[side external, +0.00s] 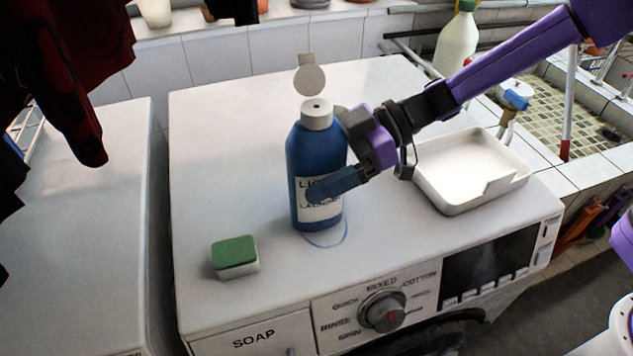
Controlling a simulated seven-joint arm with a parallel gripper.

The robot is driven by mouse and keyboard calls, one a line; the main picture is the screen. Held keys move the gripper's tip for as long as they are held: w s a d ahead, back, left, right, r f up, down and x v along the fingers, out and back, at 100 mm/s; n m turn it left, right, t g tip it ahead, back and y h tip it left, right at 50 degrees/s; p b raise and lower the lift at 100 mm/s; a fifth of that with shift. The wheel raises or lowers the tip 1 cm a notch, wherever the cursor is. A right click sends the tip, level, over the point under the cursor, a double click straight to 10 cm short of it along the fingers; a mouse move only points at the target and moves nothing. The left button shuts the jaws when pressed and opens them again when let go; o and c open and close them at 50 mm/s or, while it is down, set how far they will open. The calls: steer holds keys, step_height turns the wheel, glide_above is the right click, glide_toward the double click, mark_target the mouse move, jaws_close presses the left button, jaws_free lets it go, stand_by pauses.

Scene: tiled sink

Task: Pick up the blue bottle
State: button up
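The blue bottle (303,155) stands upright or nearly so on the white washing machine, with a white label and a white cap whose lid is flipped up. My gripper (328,155) comes in from the right at the bottle. One dark finger lies across the front of the label; the other part shows by the bottle's right shoulder, and its tip is hidden. I cannot tell whether the fingers press on the bottle. A blue ring outline (327,245) shows at the bottle's base, partly covered by it. Whether the base touches the top is unclear.
A green and white sponge (235,257) lies front left on the washing machine top (215,150). A white tray (453,203) sits at the right. A pale green bottle (456,45) stands behind. Dark red cloth (75,80) hangs at left.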

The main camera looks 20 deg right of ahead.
steer(key=c, duration=1.5)
steer(key=shift+o, duration=0.2)
steer(key=shift+r, duration=0.1)
